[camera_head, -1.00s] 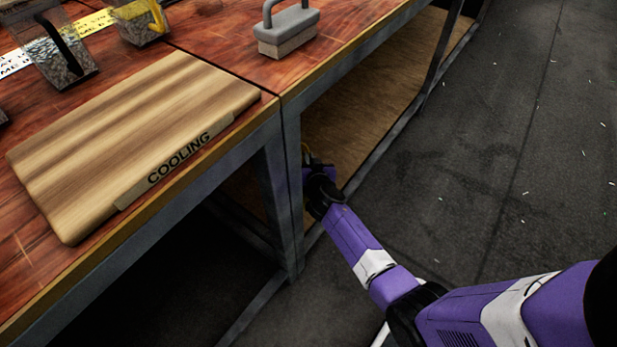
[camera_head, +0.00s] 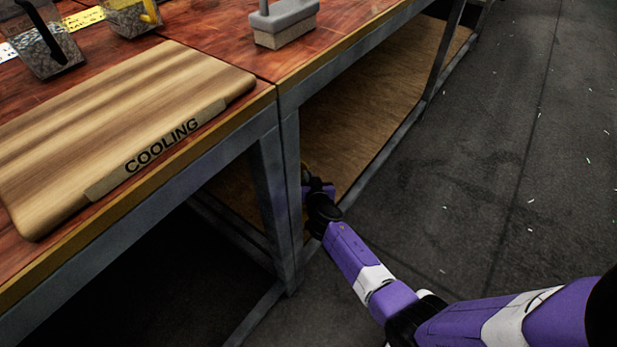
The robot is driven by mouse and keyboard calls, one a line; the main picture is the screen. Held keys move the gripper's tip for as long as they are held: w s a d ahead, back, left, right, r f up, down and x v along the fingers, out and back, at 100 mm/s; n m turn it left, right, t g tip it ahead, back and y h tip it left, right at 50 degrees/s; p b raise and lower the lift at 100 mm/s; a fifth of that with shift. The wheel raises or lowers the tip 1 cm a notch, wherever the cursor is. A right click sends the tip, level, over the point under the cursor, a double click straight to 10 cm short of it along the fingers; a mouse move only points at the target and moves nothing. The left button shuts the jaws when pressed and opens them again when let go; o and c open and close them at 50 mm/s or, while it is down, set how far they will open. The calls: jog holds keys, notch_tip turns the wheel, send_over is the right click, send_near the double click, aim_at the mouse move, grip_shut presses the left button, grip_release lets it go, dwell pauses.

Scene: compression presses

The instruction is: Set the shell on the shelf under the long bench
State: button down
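The shelf (camera_head: 375,115) is a bare plywood board low under the long bench (camera_head: 350,35). My gripper (camera_head: 308,178) is at the shelf's near end, just right of the bench leg and partly hidden by it. My purple and white arm reaches to it from the lower right. The gripper is small and dark here, and I cannot see whether its fingers are apart or closed. I cannot make out the shell in this view, nor whether the gripper holds it.
A wooden board marked COOLING (camera_head: 110,130) lies on the near bench top. A grey-handled brush or block (camera_head: 284,24) and clear containers of grey bits (camera_head: 45,45) stand on top. Metal bench legs (camera_head: 280,200) stand close to my arm.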

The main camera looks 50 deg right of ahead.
jog(key=c, duration=1.6)
grip_release()
jog(key=shift+r+p, duration=0.2)
jog(key=shift+p, duration=0.15)
jog(key=p+v, duration=0.2)
jog(key=v, duration=0.5)
jog(key=shift+s+a, duration=0.15)
jog(key=shift+r, duration=0.1)
